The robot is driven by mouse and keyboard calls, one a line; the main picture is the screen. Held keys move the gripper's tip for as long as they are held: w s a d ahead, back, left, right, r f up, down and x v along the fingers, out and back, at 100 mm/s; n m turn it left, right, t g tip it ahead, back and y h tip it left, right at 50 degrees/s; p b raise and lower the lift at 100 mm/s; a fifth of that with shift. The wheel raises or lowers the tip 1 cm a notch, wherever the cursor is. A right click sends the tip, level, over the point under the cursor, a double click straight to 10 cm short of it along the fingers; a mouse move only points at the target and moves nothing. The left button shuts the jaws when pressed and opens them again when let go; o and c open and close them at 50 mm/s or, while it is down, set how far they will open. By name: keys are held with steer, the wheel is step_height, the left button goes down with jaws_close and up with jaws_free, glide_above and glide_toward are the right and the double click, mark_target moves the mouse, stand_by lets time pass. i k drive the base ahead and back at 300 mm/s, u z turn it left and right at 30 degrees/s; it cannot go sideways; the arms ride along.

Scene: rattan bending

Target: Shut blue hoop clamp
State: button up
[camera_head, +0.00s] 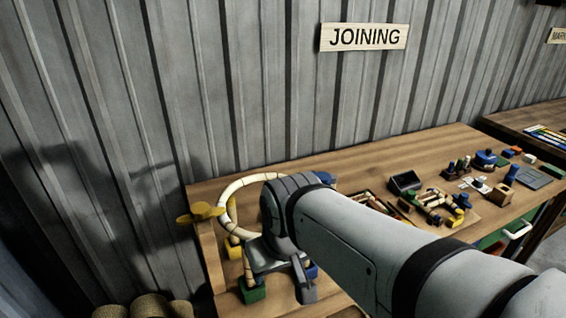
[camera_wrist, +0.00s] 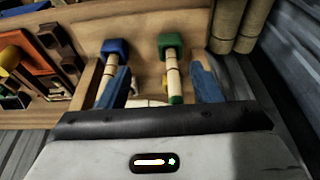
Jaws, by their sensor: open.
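A pale rattan hoop (camera_head: 233,196) stands at the left end of the bench, partly hidden by my arm. A blue piece (camera_head: 325,180) shows at the hoop's right side behind my arm; it may be the blue hoop clamp, and I cannot tell whether it is open. A yellow clamp-like knob (camera_head: 200,212) is at the hoop's left. My gripper (camera_head: 280,277) is low over the bench's near left end. In the wrist view its blue fingers (camera_wrist: 160,72) are apart, with a green-ended rattan piece (camera_wrist: 172,68) between them and a blue-ended one (camera_wrist: 113,68) beside the left finger.
A green block (camera_head: 252,291) is close to my gripper. The wooden bench (camera_head: 225,190) carries a tray of rattan parts (camera_head: 435,208), a dark box (camera_head: 405,181) and small coloured items to the right. A ribbed wall stands behind. Rattan bundles (camera_head: 150,305) are at lower left.

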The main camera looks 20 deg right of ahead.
mark_target(325, 178)
steer(key=u, duration=0.9)
steer(key=k, duration=1.1)
steer(key=z, duration=1.35)
steer(key=i, duration=1)
steer(key=z, duration=0.05)
